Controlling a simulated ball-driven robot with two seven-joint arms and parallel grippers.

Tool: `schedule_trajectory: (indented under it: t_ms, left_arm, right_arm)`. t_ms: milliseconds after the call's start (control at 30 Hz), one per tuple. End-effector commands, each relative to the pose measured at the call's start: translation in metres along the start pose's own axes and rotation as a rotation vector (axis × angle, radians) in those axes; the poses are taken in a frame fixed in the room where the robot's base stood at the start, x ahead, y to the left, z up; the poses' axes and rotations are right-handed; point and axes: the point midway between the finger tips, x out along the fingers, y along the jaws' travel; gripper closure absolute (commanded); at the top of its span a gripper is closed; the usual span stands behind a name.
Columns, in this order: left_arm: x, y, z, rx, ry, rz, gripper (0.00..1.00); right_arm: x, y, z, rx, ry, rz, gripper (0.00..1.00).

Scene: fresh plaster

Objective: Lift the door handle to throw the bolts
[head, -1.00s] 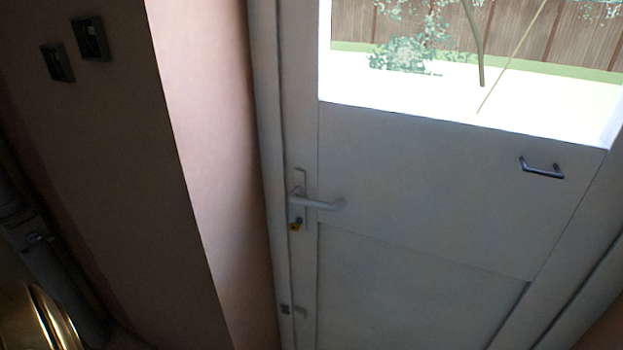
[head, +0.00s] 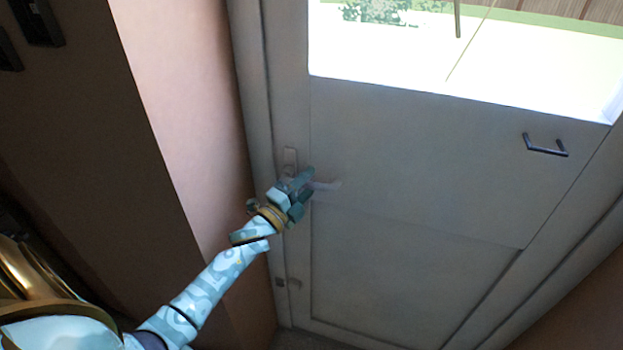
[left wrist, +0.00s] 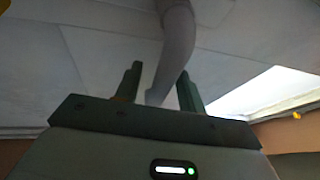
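The white door (head: 400,180) stands shut in its frame. Its pale lever handle (head: 328,185) sticks out to the right, roughly level, and my left gripper hides its inner part. My left gripper (head: 306,184) is at the handle in the head view. In the left wrist view, the two dark fingers of my left gripper (left wrist: 160,88) stand apart. The handle (left wrist: 177,45) comes down from the top and its lower end shows between them, closer to the right finger. I cannot tell whether a finger touches it. My right gripper is not in view.
A dark pull handle (head: 545,146) sits higher on the door at the right. A bright window pane (head: 400,55) fills the door's top. A pink wall (head: 185,100) stands close on the left, beside my left arm.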

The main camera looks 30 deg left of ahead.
Motion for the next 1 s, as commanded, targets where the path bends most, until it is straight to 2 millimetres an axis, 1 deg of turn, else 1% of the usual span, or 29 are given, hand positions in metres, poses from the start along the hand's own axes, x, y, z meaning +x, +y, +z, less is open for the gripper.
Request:
schedule_trajectory:
  t_ms: [33, 133, 400, 433, 467, 500, 533, 567, 833, 1000]
  left_arm:
    - [0.006, 0.000, 0.000, -0.001, 0.000, 0.000, 0.60]
    - [0.014, 0.000, 0.000, -0.001, 0.000, 0.000, 0.60]
    - [0.016, 0.001, 0.000, -0.002, -0.001, 0.002, 0.60]
    - [0.016, 0.001, 0.000, -0.003, -0.001, 0.002, 0.66]
    - [0.016, 0.001, 0.000, -0.003, -0.001, 0.002, 0.74]
    - [0.015, 0.001, 0.000, -0.003, -0.001, 0.002, 0.85]
    - [0.015, 0.001, 0.000, -0.003, -0.001, 0.002, 0.94]
    - [0.015, 0.001, 0.000, -0.003, -0.001, 0.002, 1.00]
    - [0.016, 0.000, 0.000, -0.017, -0.003, -0.004, 1.00]
    - [0.016, -0.004, 0.000, -0.075, -0.016, -0.027, 1.00]
  right_arm:
    - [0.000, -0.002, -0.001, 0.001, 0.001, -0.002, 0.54]
    - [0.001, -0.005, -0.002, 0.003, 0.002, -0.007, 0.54]
    - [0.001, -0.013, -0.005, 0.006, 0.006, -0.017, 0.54]
    - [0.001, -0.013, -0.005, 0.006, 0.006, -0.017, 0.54]
    - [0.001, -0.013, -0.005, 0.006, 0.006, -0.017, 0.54]
    - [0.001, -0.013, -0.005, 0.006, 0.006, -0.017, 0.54]
    - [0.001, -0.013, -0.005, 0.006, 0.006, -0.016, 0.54]
    - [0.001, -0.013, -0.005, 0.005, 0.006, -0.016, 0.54]
    - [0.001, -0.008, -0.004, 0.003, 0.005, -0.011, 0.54]
    - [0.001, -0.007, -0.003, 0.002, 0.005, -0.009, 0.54]
